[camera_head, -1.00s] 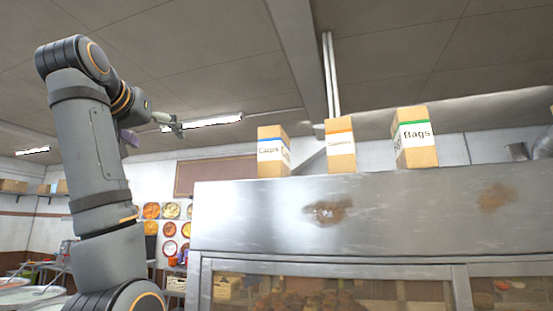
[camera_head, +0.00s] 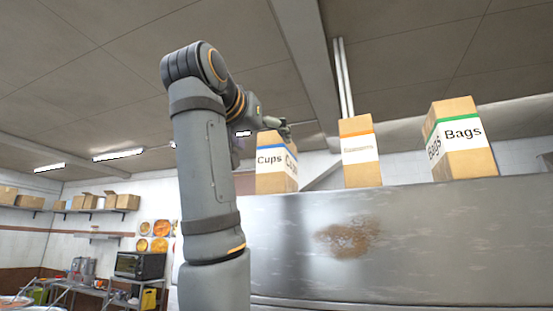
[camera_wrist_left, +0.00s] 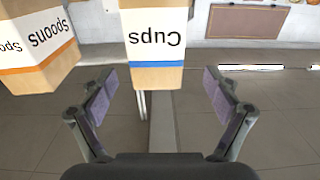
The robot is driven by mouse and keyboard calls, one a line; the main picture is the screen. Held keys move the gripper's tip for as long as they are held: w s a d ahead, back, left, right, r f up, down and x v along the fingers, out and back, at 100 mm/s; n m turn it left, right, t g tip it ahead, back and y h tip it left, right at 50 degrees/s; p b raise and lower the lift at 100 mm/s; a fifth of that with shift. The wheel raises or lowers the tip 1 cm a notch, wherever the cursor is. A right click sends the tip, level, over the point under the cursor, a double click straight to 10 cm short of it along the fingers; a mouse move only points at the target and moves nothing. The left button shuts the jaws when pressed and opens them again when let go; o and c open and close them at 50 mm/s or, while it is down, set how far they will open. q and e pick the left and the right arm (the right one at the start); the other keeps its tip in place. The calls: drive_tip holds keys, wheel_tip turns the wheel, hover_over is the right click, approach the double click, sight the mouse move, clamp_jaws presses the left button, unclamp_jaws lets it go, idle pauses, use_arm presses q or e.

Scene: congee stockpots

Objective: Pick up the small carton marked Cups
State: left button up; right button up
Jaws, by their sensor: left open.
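The small carton marked Cups (camera_head: 272,178) is brown with a white label and a blue stripe. It stands upright on top of the steel cabinet, left of the other cartons. In the left wrist view the Cups carton (camera_wrist_left: 156,50) appears upside down, ahead of the fingers and roughly centred between them. My left gripper (camera_head: 283,130) is near the carton's top in the head view, and my arm hides part of the scene beside it. In the left wrist view the left gripper (camera_wrist_left: 160,108) is open with nothing between its fingers. My right gripper is not in view.
A carton with an orange stripe (camera_head: 360,150), marked Spoons in the wrist view (camera_wrist_left: 38,45), stands close beside the Cups carton. A carton marked Bags (camera_head: 462,140) stands further right. The steel cabinet (camera_head: 430,225) fills the lower right. Shelves with boxes (camera_head: 100,203) are far left.

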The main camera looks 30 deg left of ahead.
sight(268, 148)
use_arm(q)
drive_tip(key=x, duration=0.3)
drive_tip(key=shift+w+a+f, duration=0.1)
drive_tip(key=shift+w+f, duration=0.15)
drive_tip(key=shift+w, duration=0.15)
drive_tip(key=shift+w+a+f, duration=0.2)
drive_tip(key=shift+w+a, duration=0.05)
drive_tip(key=shift+w, duration=0.5)
drive_tip(key=w+p, duration=0.1)
drive_tip(key=w+r+p, duration=0.1)
drive_tip(key=p, duration=0.1)
drive_tip(key=shift+w+a+r, duration=0.1)
drive_tip(key=shift+w+r+p, duration=0.1)
drive_tip(key=shift+w+p, duration=0.45)
drive_tip(key=shift+p, duration=0.15)
drive_tip(key=shift+w+a+f, duration=0.15)
drive_tip(key=shift+w+f, duration=0.15)
drive_tip(key=shift+w, duration=0.15)
drive_tip(key=shift+c, duration=0.7)
drive_tip(key=c, duration=0.5)
drive_tip(key=shift+s, duration=0.1)
drive_tip(key=shift+c, duration=1.1)
drive_tip(key=c, duration=0.5)
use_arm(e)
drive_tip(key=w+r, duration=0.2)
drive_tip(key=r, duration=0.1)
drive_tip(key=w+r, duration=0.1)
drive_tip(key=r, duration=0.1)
